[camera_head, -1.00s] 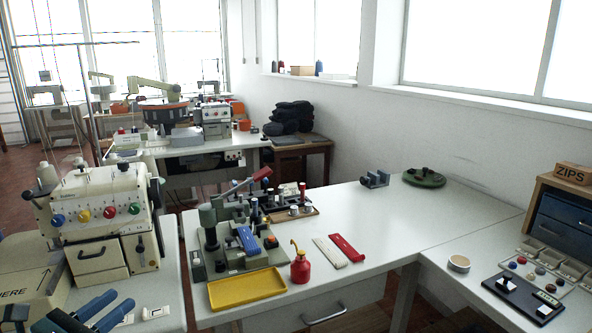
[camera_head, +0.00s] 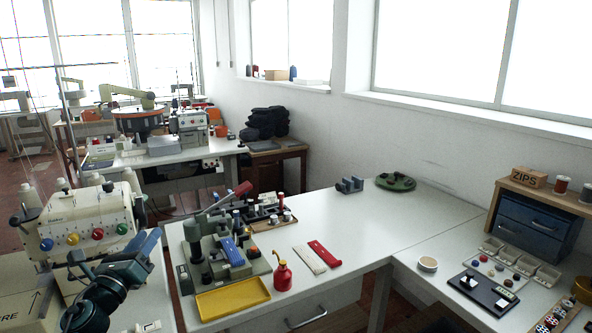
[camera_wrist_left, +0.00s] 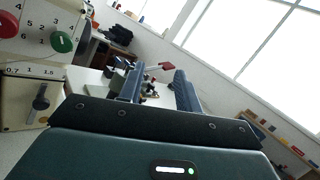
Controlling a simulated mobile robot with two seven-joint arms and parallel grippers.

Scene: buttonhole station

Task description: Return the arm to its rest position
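My left gripper (camera_head: 150,243) is at the lower left of the head view, in front of the cream sewing machine (camera_head: 88,222). The dark joints of my left arm show below it. In the left wrist view the two dark blue fingers of my left gripper (camera_wrist_left: 157,80) stand apart. Only background shows between them, so it is open and empty. The green press (camera_head: 215,245) with its red-knobbed lever stands to the right of the gripper on the white table and shows beyond the fingers in the wrist view. My right gripper is not in view.
The cream machine is close on the left in the wrist view (camera_wrist_left: 30,55).

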